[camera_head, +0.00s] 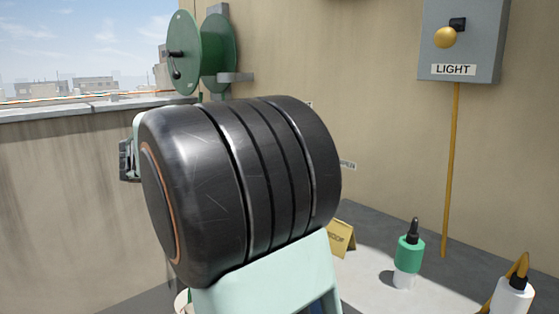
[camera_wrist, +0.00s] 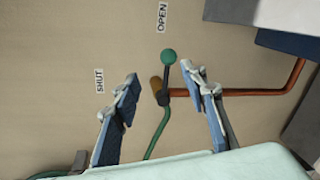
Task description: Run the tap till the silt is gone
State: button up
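The tap in the wrist view has a dark lever (camera_wrist: 166,80) with a green ball knob (camera_wrist: 168,56), on a brass-coloured body (camera_wrist: 156,86). The lever points up the picture towards the OPEN label (camera_wrist: 162,18); the SHUT label (camera_wrist: 99,80) is off to the left. A copper pipe (camera_wrist: 255,92) runs to the tap from the right, and a green hose (camera_wrist: 158,135) leads down from it. My gripper (camera_wrist: 163,84) is open, its fingers appearing on either side of the lever. Contact cannot be told. No water or silt shows. My arm hides the tap in the head view.
A green reel (camera_head: 183,52) is on the wall at upper left. A grey LIGHT box (camera_head: 462,40) with a brass knob is at upper right. A yellow sign (camera_head: 341,238), a green-and-white bottle (camera_head: 408,255) and a white bottle (camera_head: 512,296) stand at lower right.

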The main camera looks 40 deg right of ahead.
jog(key=shift+a, duration=0.1)
jog(key=shift+w+f, duration=0.1)
jog(key=shift+f, duration=0.15)
jog(key=c, duration=0.5)
jog(key=f+p, duration=0.1)
jog(key=f, duration=0.1)
jog(key=w+f+n+g+h, duration=0.1)
jog(key=f, duration=0.2)
jog(key=w+f+n+g+p, duration=0.1)
jog(key=f, duration=0.1)
jog(key=shift+w+d+f+h+p, duration=0.25)
jog(key=shift+d+f+h+p, duration=0.05)
jog(key=shift+f, duration=0.05)
grip_shut()
notch_tip(320, 180, down, 9)
jog(key=n+h+p, duration=0.4)
jog(key=n+h, duration=0.3)
jog(key=n, duration=0.1)
jog(key=shift+s+a+p, duration=0.2)
jog(key=shift+a+p, duration=0.05)
jog(key=shift+p, duration=0.1)
